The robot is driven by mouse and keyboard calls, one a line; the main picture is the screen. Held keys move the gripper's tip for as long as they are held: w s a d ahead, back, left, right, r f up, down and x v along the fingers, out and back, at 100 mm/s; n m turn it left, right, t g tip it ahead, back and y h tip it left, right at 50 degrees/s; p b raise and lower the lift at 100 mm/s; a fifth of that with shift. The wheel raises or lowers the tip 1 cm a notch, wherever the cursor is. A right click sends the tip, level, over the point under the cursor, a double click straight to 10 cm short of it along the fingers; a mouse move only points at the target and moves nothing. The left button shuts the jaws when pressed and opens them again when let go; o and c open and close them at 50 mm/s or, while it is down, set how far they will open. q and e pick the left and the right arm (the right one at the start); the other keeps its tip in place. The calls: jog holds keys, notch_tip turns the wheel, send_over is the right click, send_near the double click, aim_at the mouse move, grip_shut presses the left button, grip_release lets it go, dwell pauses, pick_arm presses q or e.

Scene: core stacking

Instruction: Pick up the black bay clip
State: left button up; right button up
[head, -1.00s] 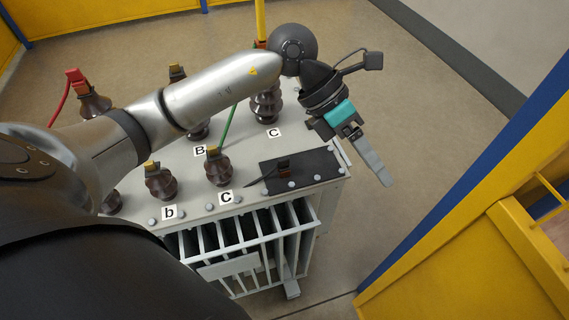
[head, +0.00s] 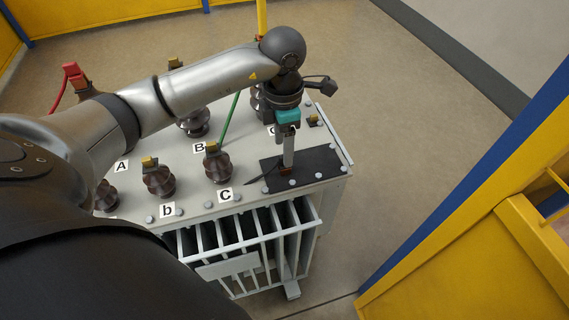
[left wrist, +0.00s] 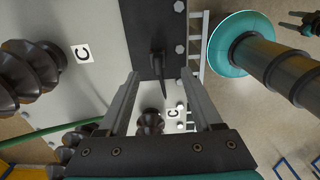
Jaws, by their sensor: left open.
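The black bay clip (head: 286,171) is on the black plate (head: 322,163) at the right end of the transformer top. In the head view my left gripper (head: 287,163) points down right over it and hides most of it. In the left wrist view the dark clip (left wrist: 157,62) shows with a narrow tapering part, in the gap between my two open left fingers (left wrist: 160,76). I cannot tell whether the fingers touch it.
Ribbed brown bushings (head: 218,165) with yellow tops stand left of the plate. A green cable (head: 230,118) rises near them. A red clamp (head: 76,75) is at far left. Yellow and blue fencing (head: 480,235) is at right, with clear floor between.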

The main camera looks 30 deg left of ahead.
pick_arm(q)
jog(key=shift+f, duration=1.25)
jog(key=f, duration=0.2)
jog(key=f+b, duration=0.1)
jog(key=shift+w+f, duration=0.2)
jog(key=shift+f, duration=0.3)
jog(key=c, duration=0.8)
jog(key=shift+c, duration=1.2)
grip_shut()
pick_arm(e)
jog(key=shift+w+d+f, duration=0.45)
jog(key=shift+d+f, duration=0.1)
jog(key=shift+f, duration=0.15)
